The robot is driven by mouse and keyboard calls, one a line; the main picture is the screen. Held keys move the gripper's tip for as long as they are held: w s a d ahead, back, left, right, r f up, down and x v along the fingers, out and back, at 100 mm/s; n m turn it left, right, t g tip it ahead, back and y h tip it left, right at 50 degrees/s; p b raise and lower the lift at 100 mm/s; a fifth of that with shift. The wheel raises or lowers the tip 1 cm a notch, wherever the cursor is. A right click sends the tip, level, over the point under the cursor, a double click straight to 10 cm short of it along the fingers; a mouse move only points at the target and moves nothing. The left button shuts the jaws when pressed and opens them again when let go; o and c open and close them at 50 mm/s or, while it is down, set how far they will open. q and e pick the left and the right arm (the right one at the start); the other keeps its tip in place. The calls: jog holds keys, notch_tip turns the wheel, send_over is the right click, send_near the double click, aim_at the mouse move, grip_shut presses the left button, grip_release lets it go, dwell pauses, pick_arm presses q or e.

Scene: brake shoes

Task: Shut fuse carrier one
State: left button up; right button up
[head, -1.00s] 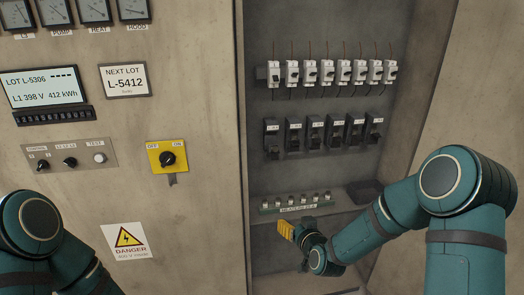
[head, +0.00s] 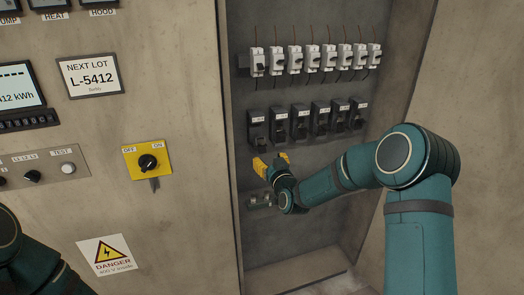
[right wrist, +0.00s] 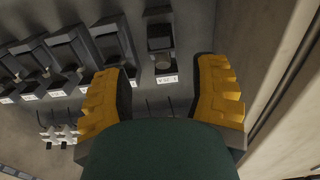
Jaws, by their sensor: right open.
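Several black fuse carriers with white labels hang in a row in the cabinet. The leftmost, fuse carrier one (head: 257,124), has its dark front part reaching lower than its neighbours, looking tilted out. My right gripper (head: 270,163), with yellow fingers, is open and empty just below it. In the right wrist view, which looks upside down, a carrier (right wrist: 160,42) with its label stands beyond and between the open fingers (right wrist: 165,95), not touching them. My left arm shows at the lower left of the head view; its gripper is out of view.
White breakers (head: 294,61) with wires form a row above the carriers. The cabinet's left edge (head: 228,150) is close to my right gripper. A yellow switch plate (head: 146,161) and a danger sign (head: 106,255) are on the panel left.

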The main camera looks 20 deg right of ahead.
aim_at(262, 149)
jog(key=w, duration=0.7)
jog(key=shift+w+a, duration=0.15)
jog(key=shift+w, duration=0.05)
jog(key=shift+c, duration=0.2)
jog(key=c, duration=0.9)
